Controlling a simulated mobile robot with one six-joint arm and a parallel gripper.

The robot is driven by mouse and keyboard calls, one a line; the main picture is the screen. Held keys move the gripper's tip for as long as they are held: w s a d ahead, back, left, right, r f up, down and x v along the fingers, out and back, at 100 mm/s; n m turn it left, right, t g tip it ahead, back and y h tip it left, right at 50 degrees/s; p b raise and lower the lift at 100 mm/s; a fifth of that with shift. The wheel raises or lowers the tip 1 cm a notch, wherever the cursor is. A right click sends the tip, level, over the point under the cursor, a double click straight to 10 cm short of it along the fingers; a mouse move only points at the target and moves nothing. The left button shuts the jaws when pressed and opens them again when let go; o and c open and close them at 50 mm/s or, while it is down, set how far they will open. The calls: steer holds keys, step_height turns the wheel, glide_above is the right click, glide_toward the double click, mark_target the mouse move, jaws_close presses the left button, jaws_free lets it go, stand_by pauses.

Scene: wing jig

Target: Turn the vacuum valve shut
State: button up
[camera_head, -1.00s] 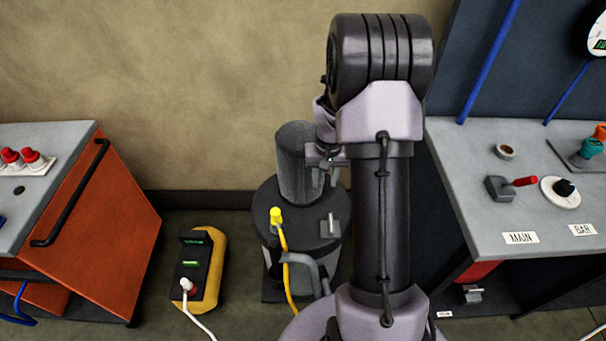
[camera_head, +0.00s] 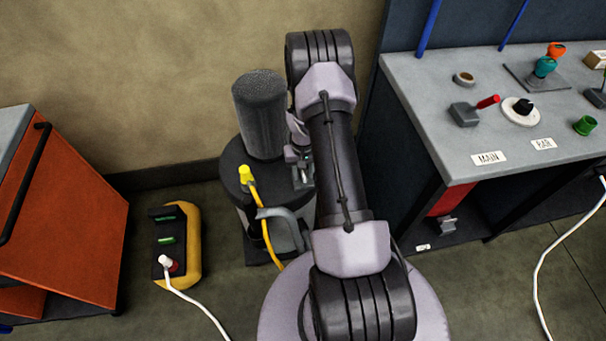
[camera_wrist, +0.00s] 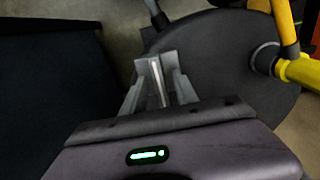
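The dark round vacuum pump (camera_head: 231,160) stands on the floor, with a tall grey cylinder (camera_head: 260,115) on top. A small grey valve lever (camera_wrist: 157,80) on the pump top shows in the wrist view as a pale upright bar. My gripper (camera_head: 302,176) is low over the right side of the pump top, at that lever. In the wrist view its fingers (camera_wrist: 160,72) stand on both sides of the bar, very close to it. I cannot tell whether they touch it. In the head view my gripper hides most of the lever.
A yellow plug and hose (camera_head: 245,174) and a grey curved pipe (camera_head: 280,215) sit close to my gripper. The grey bench (camera_head: 430,85) is right, with a red-handled lever (camera_head: 487,102). An orange cabinet (camera_head: 70,220) and yellow-black floor unit (camera_head: 190,240) are left.

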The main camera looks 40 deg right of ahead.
jaws_close()
steer(key=shift+f+m, duration=0.1)
steer(key=shift+m, duration=0.2)
steer(key=m+b, duration=0.1)
steer(key=m, duration=0.2)
steer(key=shift+b, duration=0.4)
steer(key=m+b, duration=0.2)
steer(key=m, duration=0.3)
steer(key=m+b, duration=0.2)
steer(key=m, duration=0.2)
steer(key=shift+m, duration=0.4)
steer(key=m+b, duration=0.1)
steer(key=m, duration=0.3)
steer(key=shift+b, duration=0.3)
steer(key=shift+m, duration=0.4)
